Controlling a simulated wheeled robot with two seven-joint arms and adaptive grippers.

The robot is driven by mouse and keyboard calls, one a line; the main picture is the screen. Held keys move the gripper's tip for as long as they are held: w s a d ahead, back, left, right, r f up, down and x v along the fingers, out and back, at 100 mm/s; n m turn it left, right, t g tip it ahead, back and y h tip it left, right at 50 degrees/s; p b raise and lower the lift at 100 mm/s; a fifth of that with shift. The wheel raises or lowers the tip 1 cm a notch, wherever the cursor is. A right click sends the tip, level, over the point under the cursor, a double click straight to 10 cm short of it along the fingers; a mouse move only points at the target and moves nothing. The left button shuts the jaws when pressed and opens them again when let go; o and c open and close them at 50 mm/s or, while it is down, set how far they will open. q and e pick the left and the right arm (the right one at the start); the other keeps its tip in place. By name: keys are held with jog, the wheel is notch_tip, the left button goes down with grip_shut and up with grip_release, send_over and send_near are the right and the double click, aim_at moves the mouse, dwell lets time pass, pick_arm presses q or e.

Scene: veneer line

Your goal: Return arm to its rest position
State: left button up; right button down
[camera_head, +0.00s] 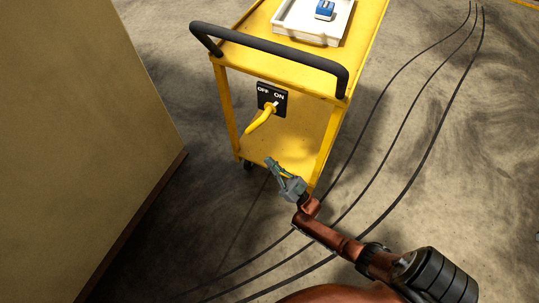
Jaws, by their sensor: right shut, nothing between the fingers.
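My right arm (340,243) reaches in from the lower right, copper-brown with a black joint housing. My right gripper (273,167) is shut and empty, at the near lower side of a yellow cart. It is below the switch panel (281,97) and apart from its yellow lever (262,118). The panel is black with the words OFF and ON. The lever's lower end points down and left, and its upper end is by the word ON. My left gripper is not in view.
The yellow cart (363,32) has a black handle (268,46) and carries a white tray (284,22) with a blue object (324,10). A tan wall or box (85,130) stands on the left. Black cables (421,152) run over the grey floor. The floor at right is mostly clear.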

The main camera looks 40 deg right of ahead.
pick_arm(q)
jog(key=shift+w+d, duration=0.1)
pick_arm(e)
jog(key=shift+s+f, duration=0.1)
jog(key=shift+f, duration=0.1)
dwell(0.4)
